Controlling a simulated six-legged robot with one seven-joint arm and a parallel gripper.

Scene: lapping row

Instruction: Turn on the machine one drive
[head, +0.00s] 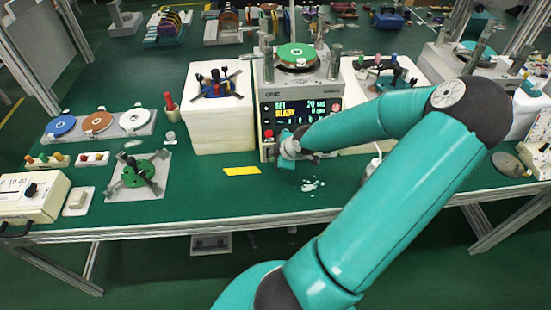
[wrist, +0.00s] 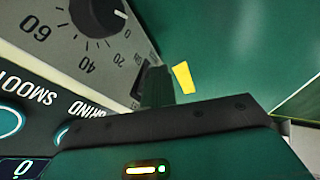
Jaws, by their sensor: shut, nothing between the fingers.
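Machine one (head: 297,92) is a white unit marked ONE, with a lit display (head: 300,110) on its front and a green disc (head: 296,54) on top. My gripper (head: 280,150) is at the lower part of its front panel, and the arm covers the lower right. In the wrist view my gripper (wrist: 157,75) shows as shut dark fingers close to the panel. A black dial (wrist: 97,14) with numbers and cyan-ringed buttons (wrist: 10,122) near the words SMOOTH and GRIND show there. Fingertip contact cannot be told.
A white block (head: 218,125) bearing a blue fixture stands left of the machine. A yellow strip (head: 241,171) lies on the green bench in front, also visible in the wrist view (wrist: 183,77). A green fixture (head: 138,173) and colored discs (head: 99,121) are further left.

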